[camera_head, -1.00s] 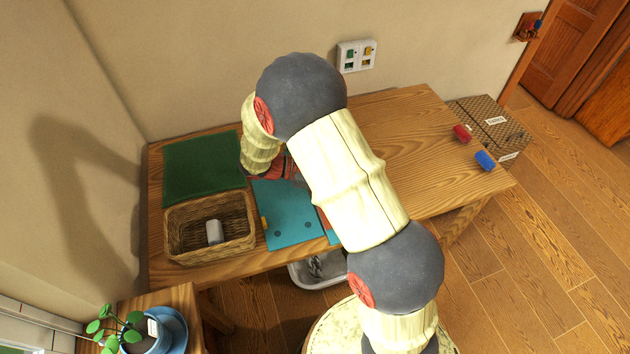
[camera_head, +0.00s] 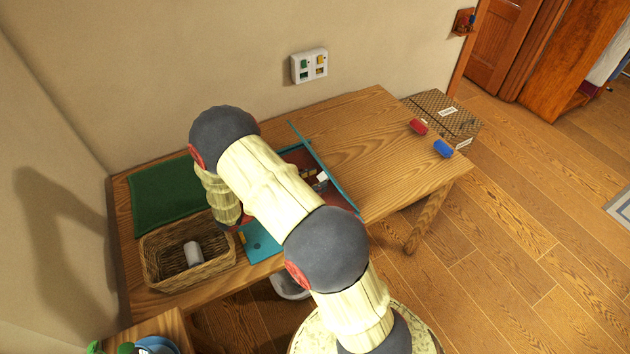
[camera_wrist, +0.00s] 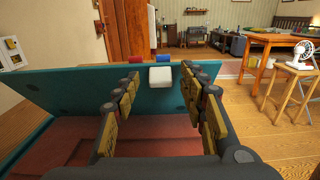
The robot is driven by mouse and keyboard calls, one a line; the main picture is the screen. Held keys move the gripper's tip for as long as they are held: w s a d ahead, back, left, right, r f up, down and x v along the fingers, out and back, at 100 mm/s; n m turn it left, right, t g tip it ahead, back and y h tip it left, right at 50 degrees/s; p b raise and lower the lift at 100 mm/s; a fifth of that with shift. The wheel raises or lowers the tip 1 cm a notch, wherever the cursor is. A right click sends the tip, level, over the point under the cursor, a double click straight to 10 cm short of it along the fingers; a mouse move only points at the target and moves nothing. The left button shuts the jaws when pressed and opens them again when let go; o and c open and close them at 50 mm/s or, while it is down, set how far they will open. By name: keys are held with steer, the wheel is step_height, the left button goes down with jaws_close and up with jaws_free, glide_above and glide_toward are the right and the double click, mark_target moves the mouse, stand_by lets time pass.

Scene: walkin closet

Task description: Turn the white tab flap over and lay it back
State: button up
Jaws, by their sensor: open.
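The flap (camera_wrist: 75,92) is a teal panel with a white tab (camera_wrist: 160,76) at its upper edge. It stands raised and tilted across the wrist view, above a dark red surface (camera_wrist: 185,147). In the head view the raised flap (camera_head: 331,167) shows as a thin teal edge, with the white tab (camera_head: 322,177) on its left side. My gripper (camera_wrist: 160,92) is open, its gold-padded fingers pointing at the flap either side of the tab. I cannot tell whether they touch it. My arm hides part of the red surface in the head view.
A flat teal part (camera_head: 262,247) with a yellow tab lies beside a wicker basket (camera_head: 154,266) holding a white object. A green mat (camera_head: 160,196) lies behind the basket. Red (camera_head: 418,127) and blue (camera_head: 443,148) blocks are at the table's right end.

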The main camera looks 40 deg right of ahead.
steer(key=shift+s+d, duration=0.15)
steer(key=shift+d, duration=0.3)
jaws_close()
stand_by(0.3)
stand_by(0.4)
